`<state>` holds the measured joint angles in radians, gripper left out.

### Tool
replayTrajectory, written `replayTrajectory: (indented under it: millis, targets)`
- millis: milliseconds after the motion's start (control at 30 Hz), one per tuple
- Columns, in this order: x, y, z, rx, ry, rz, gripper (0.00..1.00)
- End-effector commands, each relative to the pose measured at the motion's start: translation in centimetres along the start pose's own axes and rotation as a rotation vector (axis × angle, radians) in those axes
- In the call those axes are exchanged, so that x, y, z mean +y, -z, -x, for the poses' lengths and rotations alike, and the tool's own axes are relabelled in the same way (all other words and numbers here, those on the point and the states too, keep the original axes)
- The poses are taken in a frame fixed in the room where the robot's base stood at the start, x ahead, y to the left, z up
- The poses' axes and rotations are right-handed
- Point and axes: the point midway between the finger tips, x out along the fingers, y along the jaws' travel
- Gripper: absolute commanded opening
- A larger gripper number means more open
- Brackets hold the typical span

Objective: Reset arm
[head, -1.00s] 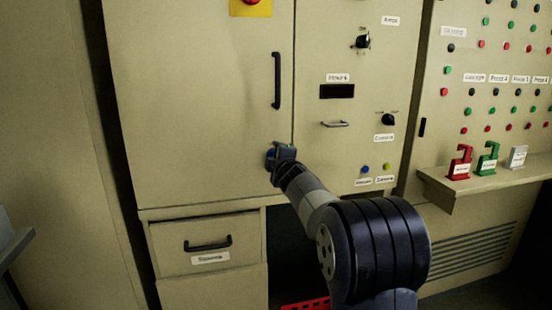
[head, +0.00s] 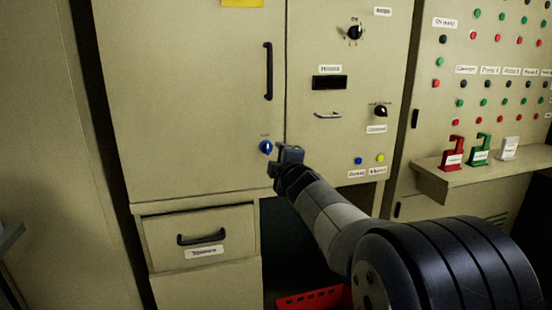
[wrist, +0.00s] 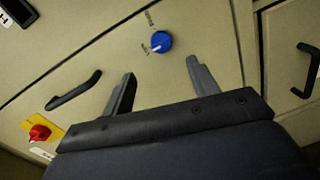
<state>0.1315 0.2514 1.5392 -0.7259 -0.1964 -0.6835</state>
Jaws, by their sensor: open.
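My gripper (head: 287,160) is at the end of my arm in the head view, in front of the beige cabinet, just right of and below a small blue knob (head: 266,147). In the wrist view my gripper (wrist: 160,84) has its two fingers spread wide with nothing between them. The blue knob (wrist: 161,42) shows beyond the fingertips with a white pointer mark, apart from both fingers.
The cabinet door has a black vertical handle (head: 268,71). A drawer (head: 200,238) is below, and a red perforated bin (head: 314,299) stands in the dark opening.

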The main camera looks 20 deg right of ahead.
Motion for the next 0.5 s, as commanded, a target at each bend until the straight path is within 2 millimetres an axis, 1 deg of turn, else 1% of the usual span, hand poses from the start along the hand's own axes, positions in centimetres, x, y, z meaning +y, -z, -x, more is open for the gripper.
replayTrajectory:
  millis: [367,500]
  targets:
    - [0.0,0.0,0.12,0.0,0.0,0.0,0.57]
    - [-0.05,0.0,-0.54,0.0,0.001,0.0,0.57]
